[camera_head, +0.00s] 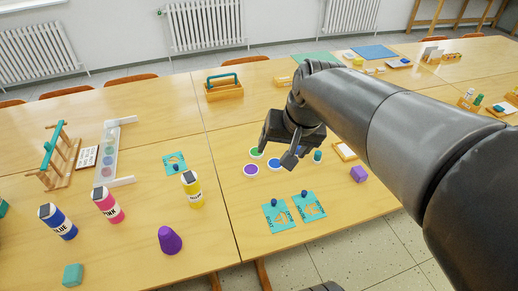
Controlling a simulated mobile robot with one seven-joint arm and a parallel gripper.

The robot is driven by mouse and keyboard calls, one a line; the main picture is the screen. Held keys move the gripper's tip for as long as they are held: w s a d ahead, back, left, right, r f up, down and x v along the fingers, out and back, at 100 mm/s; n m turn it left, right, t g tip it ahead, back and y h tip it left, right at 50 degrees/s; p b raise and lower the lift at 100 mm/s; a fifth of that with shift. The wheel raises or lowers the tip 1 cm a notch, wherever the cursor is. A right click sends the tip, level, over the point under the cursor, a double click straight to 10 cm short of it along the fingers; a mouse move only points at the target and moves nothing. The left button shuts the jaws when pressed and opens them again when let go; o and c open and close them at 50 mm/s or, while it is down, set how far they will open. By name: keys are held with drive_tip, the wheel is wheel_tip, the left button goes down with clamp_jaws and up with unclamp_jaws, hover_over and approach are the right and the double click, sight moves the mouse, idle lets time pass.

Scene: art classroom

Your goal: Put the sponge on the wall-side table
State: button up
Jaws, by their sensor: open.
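I cannot tell for sure which thing is the sponge. My gripper (277,151) is open and appears empty, above the paint discs on the right table. It is apart from both blocks. The tables reach back toward the wall with the radiators; which one counts as the wall-side table is not clear. My arm hides part of the right table.
Two teal cards (279,217) lie near the right table's front edge. A wooden caddy (224,91) stands behind. The left table's back has free room.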

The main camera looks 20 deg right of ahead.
drive_tip(key=s+a+n+t+h, duration=0.1)
drive_tip(key=s+a+n, duration=0.2)
drive_tip(key=s+a, duration=0.2)
drive_tip(key=shift+s+n, duration=0.4)
drive_tip(key=shift+s, duration=0.8)
